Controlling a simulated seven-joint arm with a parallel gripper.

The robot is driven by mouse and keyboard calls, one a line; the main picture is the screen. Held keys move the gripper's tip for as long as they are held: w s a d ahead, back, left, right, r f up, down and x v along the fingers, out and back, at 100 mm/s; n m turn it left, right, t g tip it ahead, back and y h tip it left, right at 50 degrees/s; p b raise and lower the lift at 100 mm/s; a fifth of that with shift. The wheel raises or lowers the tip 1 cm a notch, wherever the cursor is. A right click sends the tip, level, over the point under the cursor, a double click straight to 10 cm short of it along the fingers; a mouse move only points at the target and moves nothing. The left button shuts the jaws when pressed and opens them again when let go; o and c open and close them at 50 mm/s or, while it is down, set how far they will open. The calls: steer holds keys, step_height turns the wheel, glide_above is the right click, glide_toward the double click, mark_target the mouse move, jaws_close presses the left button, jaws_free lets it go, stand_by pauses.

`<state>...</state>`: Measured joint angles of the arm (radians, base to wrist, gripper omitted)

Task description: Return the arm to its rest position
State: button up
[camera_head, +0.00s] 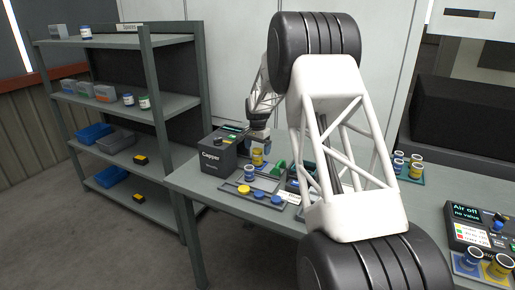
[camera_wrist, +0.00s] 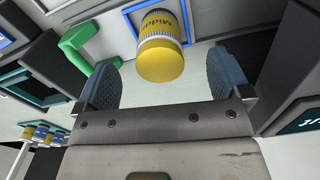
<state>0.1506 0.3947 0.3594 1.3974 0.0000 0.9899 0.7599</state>
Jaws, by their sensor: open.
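My gripper (camera_wrist: 164,82) is open in the wrist view, with its two blue-grey pads apart. A yellow jar labelled "Middle" (camera_wrist: 160,55) shows just beyond and between the fingertips, and I cannot tell how far off it is. In the head view my gripper (camera_head: 258,138) is at the far end of my arm, above the table beside the Capper box. A yellow jar (camera_head: 257,158) stands just below it. My white arm link hides part of the table.
The Capper box (camera_head: 218,155) stands left of my gripper. Yellow and blue caps (camera_head: 261,194) lie in a tray in front. A green piece (camera_head: 279,168) is close on the right. A grey shelf (camera_head: 168,106) stands left of the table. A panel reading "Air off" (camera_head: 467,213) is at right.

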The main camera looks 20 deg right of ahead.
steer(key=shift+r, duration=0.1)
steer(key=shift+r, duration=2.9)
steer(key=shift+s+a+r, duration=0.2)
steer(key=shift+s+r, duration=0.25)
steer(key=shift+r, duration=0.05)
steer(key=s+a+r+n, duration=0.25)
steer(key=s+r, duration=0.25)
steer(key=s, duration=0.5)
steer(key=s+a+r+n+t, duration=0.1)
steer(key=s+a+r, duration=0.3)
steer(key=s, duration=0.6)
steer(key=s+a+r+n, duration=0.2)
steer(key=s+r, duration=0.4)
steer(key=s, duration=0.4)
steer(key=s+a+f+n, duration=0.2)
steer(key=s, duration=1.4)
steer(key=s+a+f+n+t, duration=0.1)
steer(key=s+a+f+n, duration=0.1)
steer(key=s, duration=1.5)
steer(key=shift+a+f+n+t, duration=0.35)
steer(key=shift+a+f, duration=0.1)
steer(key=shift+f, duration=0.1)
